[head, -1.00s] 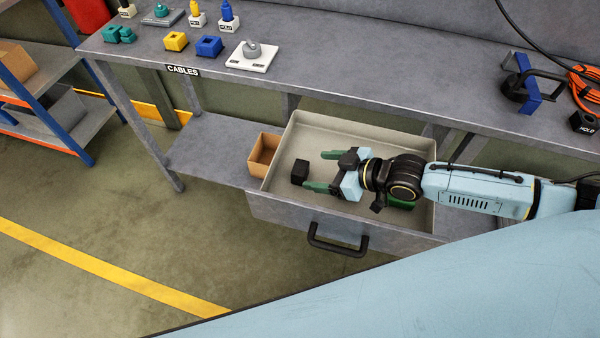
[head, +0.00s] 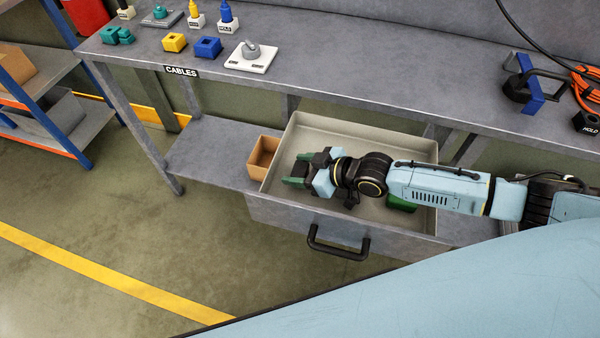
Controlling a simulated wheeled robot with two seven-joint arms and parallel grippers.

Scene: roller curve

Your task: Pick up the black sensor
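The black sensor (head: 299,170) is a small dark block in the left part of the open drawer (head: 390,146). My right gripper (head: 299,170) reaches in from the right, with its green fingers on either side of the sensor. The fingers and hand hide part of the sensor. The gap between fingers and sensor is too small to tell whether they grip it. The sensor seems to be at the drawer floor. My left gripper is not in view.
An open brown box (head: 263,156) stands at the drawer's left side. A green object (head: 402,204) lies in the drawer under my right arm. The drawer handle (head: 338,243) is in front. The bench top (head: 350,85) overhangs behind, with several fixtures on it.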

